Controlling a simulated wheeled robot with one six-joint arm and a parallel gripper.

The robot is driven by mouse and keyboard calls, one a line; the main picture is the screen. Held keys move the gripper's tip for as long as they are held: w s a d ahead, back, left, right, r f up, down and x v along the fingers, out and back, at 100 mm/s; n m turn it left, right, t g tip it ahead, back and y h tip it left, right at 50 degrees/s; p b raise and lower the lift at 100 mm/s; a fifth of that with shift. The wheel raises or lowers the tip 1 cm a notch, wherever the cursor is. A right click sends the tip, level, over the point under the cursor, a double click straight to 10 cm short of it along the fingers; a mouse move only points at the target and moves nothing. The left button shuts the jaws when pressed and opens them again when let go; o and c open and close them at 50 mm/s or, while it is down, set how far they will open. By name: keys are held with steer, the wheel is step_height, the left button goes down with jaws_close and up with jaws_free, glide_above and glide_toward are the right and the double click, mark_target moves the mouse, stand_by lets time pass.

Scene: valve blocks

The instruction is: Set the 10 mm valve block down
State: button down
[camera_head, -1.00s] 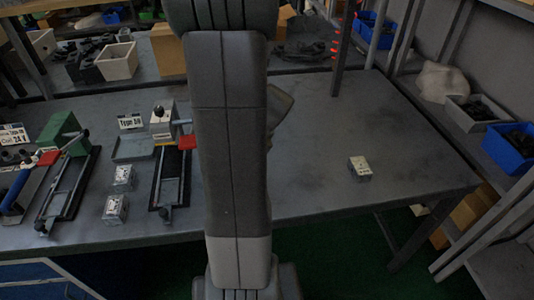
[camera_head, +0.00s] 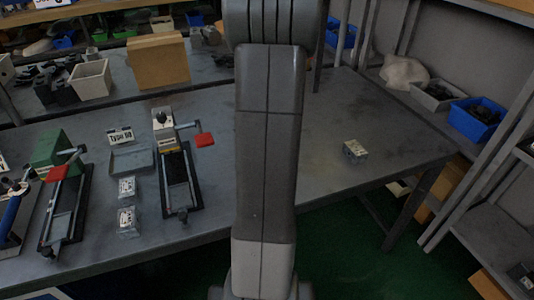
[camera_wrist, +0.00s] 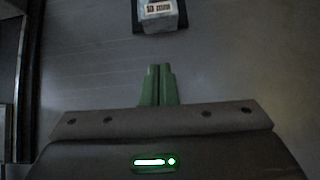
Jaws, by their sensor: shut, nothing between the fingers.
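My gripper (camera_wrist: 160,86) shows in the wrist view with its green fingers shut together and nothing between them. A pale valve block with a printed label (camera_wrist: 158,18) lies ahead of the fingertips at the top edge, apart from them and partly cut off. In the head view my arm hides the gripper. One valve block (camera_head: 355,151) sits alone on the right part of the table. Two more valve blocks, one farther back (camera_head: 127,187) and one nearer (camera_head: 127,219), sit at the left. I cannot read which is the 10 mm one.
A clamp fixture with a red handle (camera_head: 178,180) stands right of the two blocks, beside a grey tray (camera_head: 131,160) and a sign (camera_head: 121,136). Another red-handled fixture (camera_head: 65,205) stands farther left. The table (camera_head: 330,120) is clear around the lone block.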

steer(key=x, duration=0.4)
steer(key=shift+s+f+b, duration=0.1)
steer(key=shift+b, duration=0.3)
steer(key=shift+w+a+r+p, duration=0.15)
steer(key=shift+w+r+p, duration=0.1)
steer(key=shift+w+p, duration=0.25)
steer(key=shift+w+a+r+p, duration=0.2)
steer(key=shift+w+p, duration=0.15)
steer(key=shift+w, duration=0.3)
steer(key=shift+w+a+f, duration=0.1)
steer(key=shift+w+a, duration=0.1)
steer(key=shift+w, duration=0.45)
steer(key=shift+w+a+p, duration=0.15)
steer(key=shift+w+p, duration=0.4)
steer(key=shift+p, duration=0.1)
steer(key=shift+w+a+p, duration=0.25)
steer(key=shift+w+p, duration=0.15)
steer(key=shift+w, duration=0.4)
steer(key=shift+s+d, duration=0.1)
